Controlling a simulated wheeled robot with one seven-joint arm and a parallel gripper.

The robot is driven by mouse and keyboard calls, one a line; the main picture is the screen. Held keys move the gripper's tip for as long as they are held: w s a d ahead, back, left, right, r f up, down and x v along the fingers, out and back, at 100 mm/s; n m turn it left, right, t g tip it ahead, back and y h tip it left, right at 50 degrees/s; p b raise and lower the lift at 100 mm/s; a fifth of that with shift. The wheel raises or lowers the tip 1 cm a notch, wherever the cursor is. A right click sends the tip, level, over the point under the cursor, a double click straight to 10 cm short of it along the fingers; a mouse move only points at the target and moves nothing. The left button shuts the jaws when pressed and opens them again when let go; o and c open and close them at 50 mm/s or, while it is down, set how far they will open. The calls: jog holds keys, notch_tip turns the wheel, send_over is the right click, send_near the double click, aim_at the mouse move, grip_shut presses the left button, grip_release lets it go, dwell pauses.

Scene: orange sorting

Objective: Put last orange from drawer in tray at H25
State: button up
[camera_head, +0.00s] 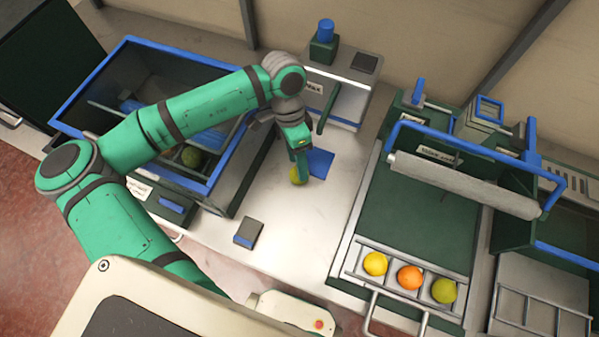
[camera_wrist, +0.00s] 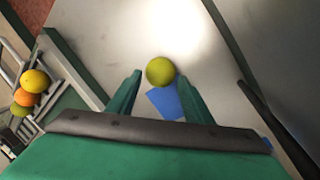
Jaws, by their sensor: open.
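My gripper (camera_head: 299,164) points down over the pale worktop, with its green fingers apart in the wrist view (camera_wrist: 158,76). A yellow-green fruit (camera_head: 297,177) is at the fingertips; in the wrist view the fruit (camera_wrist: 160,71) shows between and just beyond them. I cannot tell whether a finger touches it. A blue square (camera_head: 320,162) lies on the worktop beside it. A slotted rack (camera_head: 352,257) at the front right holds a yellow fruit (camera_head: 375,264), an orange one (camera_head: 409,277) and a yellow-green one (camera_head: 444,290). The H25 label is not legible.
A grey roller (camera_head: 465,187) with a blue frame stands over the green bed on the right. A small box (camera_head: 248,232) sits near the front edge.

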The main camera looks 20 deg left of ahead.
aim_at(293, 175)
jog(key=shift+x, duration=1.55)
jog(key=shift+s+a, duration=0.15)
jog(key=shift+a, duration=0.05)
jog(key=c, duration=0.8)
jog(key=shift+r, duration=0.15)
